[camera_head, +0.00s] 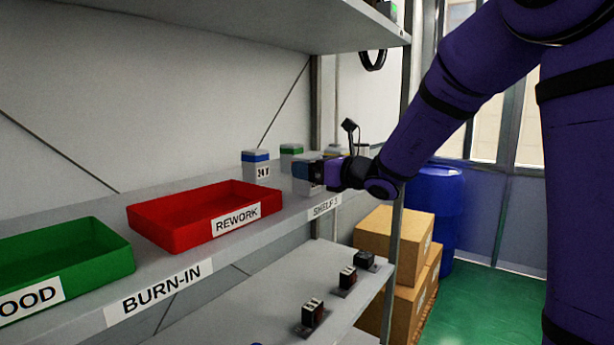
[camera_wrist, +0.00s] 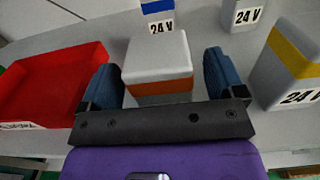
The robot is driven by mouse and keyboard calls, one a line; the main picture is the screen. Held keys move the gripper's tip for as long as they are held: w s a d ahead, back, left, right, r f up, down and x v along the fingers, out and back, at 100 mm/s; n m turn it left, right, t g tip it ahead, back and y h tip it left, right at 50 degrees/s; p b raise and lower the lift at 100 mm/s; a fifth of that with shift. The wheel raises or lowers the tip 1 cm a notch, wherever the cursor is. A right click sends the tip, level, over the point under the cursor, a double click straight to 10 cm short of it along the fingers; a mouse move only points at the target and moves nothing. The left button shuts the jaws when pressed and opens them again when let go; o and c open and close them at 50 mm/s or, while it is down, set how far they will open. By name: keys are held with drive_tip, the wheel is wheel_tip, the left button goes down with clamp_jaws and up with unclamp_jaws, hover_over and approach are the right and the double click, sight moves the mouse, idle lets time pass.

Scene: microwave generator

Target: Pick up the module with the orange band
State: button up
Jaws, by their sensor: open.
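The module with the orange band (camera_wrist: 158,88) is a light grey block with an orange stripe, standing on the shelf. In the wrist view it shows between the two blue fingers of my open gripper (camera_wrist: 163,82), with a gap on each side. Its lower part is hidden behind the gripper's dark crossbar. In the head view my gripper (camera_head: 315,171) reaches over the shelf's right part, and a grey block below the fingers is mostly covered, its band not visible.
A blue-banded module (camera_head: 256,163) and a green-banded module (camera_head: 291,151) stand behind. A yellow-banded module (camera_wrist: 288,62) stands close on the right. The red REWORK tray (camera_head: 205,212) and green tray (camera_head: 66,258) are to the left. An upper shelf (camera_head: 220,22) hangs above.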

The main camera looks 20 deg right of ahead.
sight(308, 157)
drive_tip(key=shift+x, duration=0.85)
drive_tip(key=c, duration=1.1)
drive_tip(key=shift+c, duration=0.2)
drive_tip(key=shift+r, duration=0.5)
drive_tip(key=r, duration=0.2)
drive_tip(key=shift+s+r, duration=0.3)
drive_tip(key=shift+r, duration=0.05)
drive_tip(key=s+a+r, duration=0.1)
drive_tip(key=s, duration=1.4)
drive_tip(key=shift+s+a, duration=0.2)
drive_tip(key=shift+a, duration=0.15)
